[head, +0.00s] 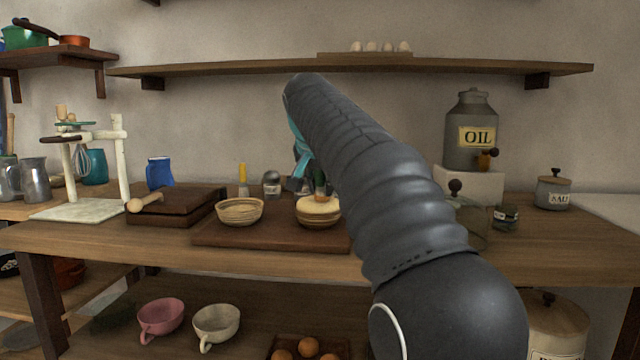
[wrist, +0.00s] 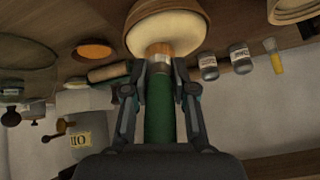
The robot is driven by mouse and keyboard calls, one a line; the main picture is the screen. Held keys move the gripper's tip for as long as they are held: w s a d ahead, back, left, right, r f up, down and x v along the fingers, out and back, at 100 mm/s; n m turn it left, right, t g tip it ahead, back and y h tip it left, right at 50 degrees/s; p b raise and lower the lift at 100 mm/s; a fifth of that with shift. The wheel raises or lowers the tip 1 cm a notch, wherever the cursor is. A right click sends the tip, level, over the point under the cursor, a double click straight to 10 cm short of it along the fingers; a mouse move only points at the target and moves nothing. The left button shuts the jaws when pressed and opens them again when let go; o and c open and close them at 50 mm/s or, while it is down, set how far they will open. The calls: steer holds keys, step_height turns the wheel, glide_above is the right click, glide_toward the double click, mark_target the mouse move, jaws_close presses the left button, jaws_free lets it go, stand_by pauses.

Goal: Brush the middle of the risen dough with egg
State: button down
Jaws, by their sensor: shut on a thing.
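The dough also shows in the wrist view (wrist: 166,32), at the top. My gripper (wrist: 159,92) is shut on a brush with a green handle (wrist: 159,118). The brush's pale ferrule and brown head point at the dough and overlap it in the wrist view. In the head view my gripper (head: 302,168) is behind the basket, partly hidden by my arm. The brush stands roughly upright over the dough; I cannot tell whether its tip touches it.
A second striped basket (head: 240,211) stands left on the board (head: 275,236). Small jars (head: 271,183) and a yellow-handled brush (head: 243,178) stand behind. An orange round thing (wrist: 95,50) lies beside the dough in the wrist view. The oil crock (head: 471,130) stands right.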

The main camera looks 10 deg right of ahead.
mark_target(323, 186)
steer(key=shift+f+b, duration=0.4)
steer(key=shift+f, duration=0.15)
steer(key=shift+w+d+p, duration=0.2)
steer(key=shift+w+p, duration=0.3)
steer(key=shift+p, duration=0.05)
steer(key=shift+w+d+p, duration=0.2)
steer(key=shift+w+p, duration=0.25)
steer(key=shift+p, duration=0.1)
steer(key=shift+w+d+f+p, duration=0.1)
steer(key=shift+w+d+p, duration=0.15)
steer(key=shift+w+p, duration=0.3)
steer(key=shift+s+a, duration=0.1)
